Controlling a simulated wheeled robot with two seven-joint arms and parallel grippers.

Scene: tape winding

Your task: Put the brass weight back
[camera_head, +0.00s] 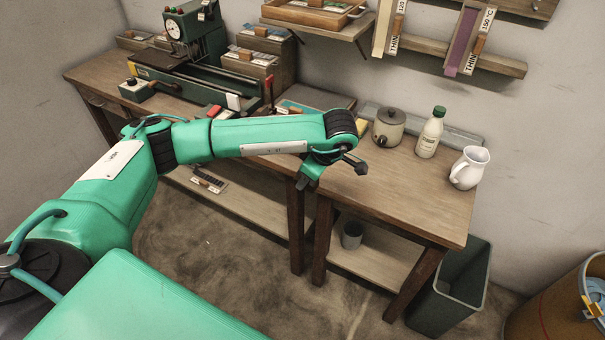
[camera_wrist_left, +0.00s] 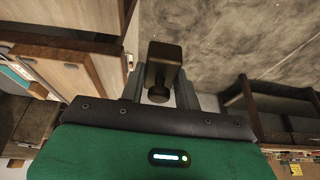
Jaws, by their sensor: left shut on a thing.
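My left gripper (camera_head: 340,167) is over the front edge of the workbench (camera_head: 420,198), in front of the round lidded pot. In the left wrist view my left gripper (camera_wrist_left: 160,90) is shut on a dark brownish block (camera_wrist_left: 165,62) with a round knob, which sits between its two fingers. The block is in shade, and I cannot tell for sure that it is the brass weight. In the head view its dark end (camera_head: 357,165) sticks out to the right of the gripper. No other brass weight can be made out. My right gripper is not in view.
A lidded pot (camera_head: 388,128), a white bottle (camera_head: 430,135) and a white jug (camera_head: 469,168) stand along the back right of the bench. A green machine with a dial (camera_head: 180,35) stands at the back left. A dark bin (camera_head: 447,300) is at the right end. The bench's front right is clear.

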